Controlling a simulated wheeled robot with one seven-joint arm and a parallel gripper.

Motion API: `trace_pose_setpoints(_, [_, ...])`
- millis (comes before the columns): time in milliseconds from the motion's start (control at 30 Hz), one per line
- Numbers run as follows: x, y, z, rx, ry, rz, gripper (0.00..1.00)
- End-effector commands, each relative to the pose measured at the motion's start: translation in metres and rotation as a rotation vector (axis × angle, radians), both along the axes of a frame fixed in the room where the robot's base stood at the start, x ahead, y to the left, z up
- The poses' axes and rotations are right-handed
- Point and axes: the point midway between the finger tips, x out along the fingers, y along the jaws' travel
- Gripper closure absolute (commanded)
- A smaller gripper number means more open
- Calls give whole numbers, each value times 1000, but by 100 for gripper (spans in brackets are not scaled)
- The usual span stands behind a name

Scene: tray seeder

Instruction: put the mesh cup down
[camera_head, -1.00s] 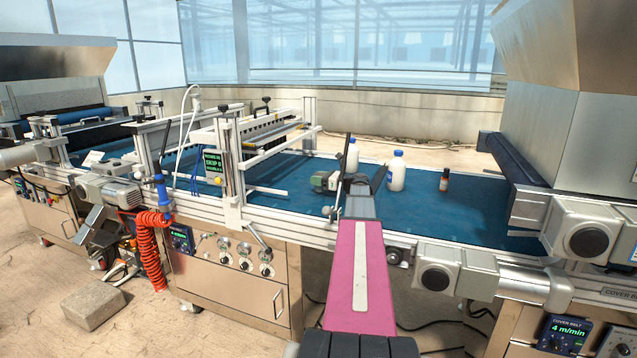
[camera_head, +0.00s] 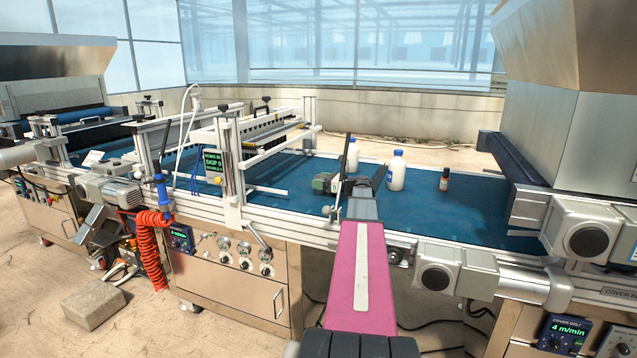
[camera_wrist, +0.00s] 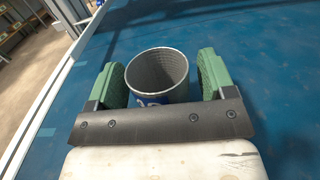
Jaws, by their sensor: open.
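The mesh cup (camera_wrist: 158,90) is grey inside with some blue on its outer wall. In the wrist view it stands upright on the blue belt (camera_wrist: 268,70), mouth toward the camera. My gripper (camera_wrist: 161,68) is open, with one green finger on each side of the cup. A gap shows at the right finger and a narrower one at the left. In the head view my gripper (camera_head: 350,184) is low over the belt near its front rail. The cup cannot be made out there, hidden by my gripper and arm.
A white bottle with a blue cap (camera_head: 396,172) stands on the belt right of my gripper, and another white bottle (camera_head: 352,156) stands behind it. A small brown bottle (camera_head: 444,180) is farther right. A metal frame (camera_head: 240,150) stands to the left. The belt between is clear.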

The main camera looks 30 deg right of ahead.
Motion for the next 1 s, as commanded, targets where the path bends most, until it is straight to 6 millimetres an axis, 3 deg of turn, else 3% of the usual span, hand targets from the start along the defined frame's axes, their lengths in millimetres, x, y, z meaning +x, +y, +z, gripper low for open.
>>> trace_pose_setpoints(500, [-71, -63, 0, 0, 0, -1, 24])
trace_pose_setpoints(1000, [-83, -73, 0, 0, 0, 1, 24])
